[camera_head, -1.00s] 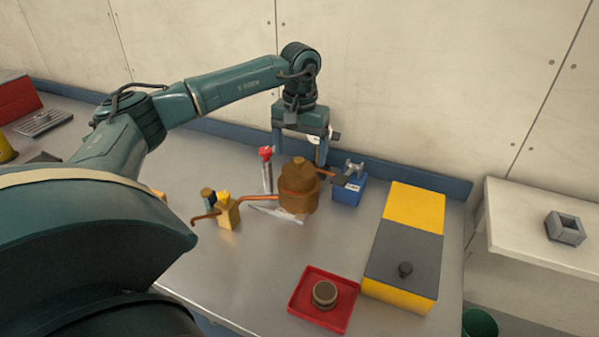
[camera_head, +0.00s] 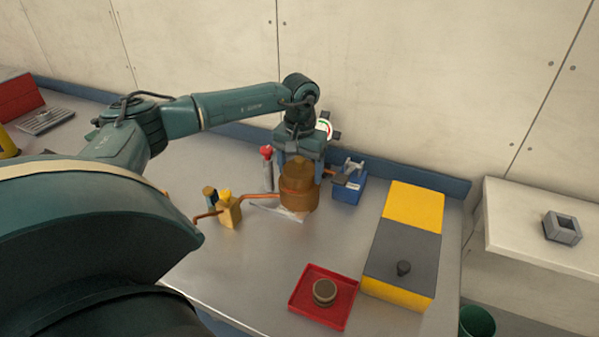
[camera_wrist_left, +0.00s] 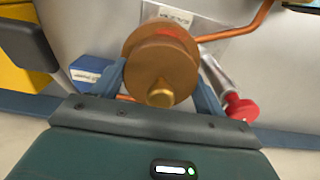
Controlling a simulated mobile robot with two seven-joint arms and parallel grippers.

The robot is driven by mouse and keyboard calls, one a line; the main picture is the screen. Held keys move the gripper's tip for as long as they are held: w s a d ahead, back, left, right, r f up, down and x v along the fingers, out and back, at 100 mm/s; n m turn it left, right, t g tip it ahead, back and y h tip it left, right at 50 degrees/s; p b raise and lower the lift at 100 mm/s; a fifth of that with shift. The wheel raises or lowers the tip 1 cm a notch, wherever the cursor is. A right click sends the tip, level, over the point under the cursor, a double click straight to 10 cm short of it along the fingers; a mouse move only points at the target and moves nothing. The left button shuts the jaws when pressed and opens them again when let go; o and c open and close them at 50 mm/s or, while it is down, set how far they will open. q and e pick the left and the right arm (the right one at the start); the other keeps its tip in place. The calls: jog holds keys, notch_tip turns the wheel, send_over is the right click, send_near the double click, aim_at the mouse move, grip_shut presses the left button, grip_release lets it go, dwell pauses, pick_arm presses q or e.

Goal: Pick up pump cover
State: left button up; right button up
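The brown bronze pump (camera_head: 298,198) stands on the metal bench, with its round cover (camera_head: 297,173) and top knob uppermost. The cover also shows in the left wrist view (camera_wrist_left: 160,58), seen from above, with the knob towards the palm. My left gripper (camera_head: 299,172) points down over the pump, its two fingers one on each side of the cover. In the left wrist view the left gripper (camera_wrist_left: 162,75) is open around the cover; the fingers are close to its sides, and I cannot tell whether they touch. My right gripper is not in view.
A copper pipe joins the pump to a yellow fitting (camera_head: 229,212). A red-topped cylinder (camera_head: 267,170) and a blue box (camera_head: 349,188) stand close by. A red tray (camera_head: 345,318) and a yellow-grey case (camera_head: 402,252) lie nearer.

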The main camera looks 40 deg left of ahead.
pick_arm(q)
jog(key=c, duration=0.5)
jog(key=shift+r, duration=0.1)
